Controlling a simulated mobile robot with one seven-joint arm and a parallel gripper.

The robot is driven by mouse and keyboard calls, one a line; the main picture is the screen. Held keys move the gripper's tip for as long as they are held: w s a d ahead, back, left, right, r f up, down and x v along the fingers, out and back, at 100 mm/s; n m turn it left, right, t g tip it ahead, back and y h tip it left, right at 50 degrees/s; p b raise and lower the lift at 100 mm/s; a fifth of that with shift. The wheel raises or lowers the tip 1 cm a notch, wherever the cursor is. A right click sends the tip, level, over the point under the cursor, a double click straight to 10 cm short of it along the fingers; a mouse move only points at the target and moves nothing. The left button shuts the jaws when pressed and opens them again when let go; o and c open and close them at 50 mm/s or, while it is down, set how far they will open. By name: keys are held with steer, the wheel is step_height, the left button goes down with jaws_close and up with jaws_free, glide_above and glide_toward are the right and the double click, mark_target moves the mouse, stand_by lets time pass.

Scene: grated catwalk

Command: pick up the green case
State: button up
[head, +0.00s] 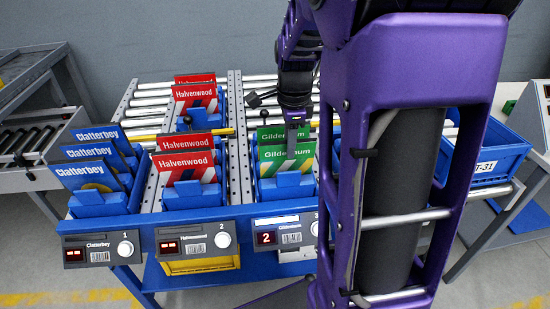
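Green cases marked "Gilden..." stand upright, one behind the other, in a blue holder (287,188) at the third station. The front green case (270,160) is partly covered by my gripper, and the rear green case (270,135) shows only its upper part. My gripper (292,155) points down in front of the green cases or at their top. Its fingers are small and dark here, so I cannot tell whether they are apart or touch a case. My purple arm hides the area to the right of the holder.
Red Halvenwood cases (186,164) stand in blue holders left of the green ones. Blue Clatterbey cases (85,178) are at the far left. Roller lanes (153,100) run behind. A blue crate (497,155) sits at the right, and numbered display panels (196,240) line the front edge.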

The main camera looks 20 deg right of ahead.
mark_target(286, 168)
steer(key=f, duration=0.3)
steer(key=w+f+b, duration=0.1)
steer(key=f, duration=0.1)
steer(key=shift+f, duration=0.1)
jaws_close()
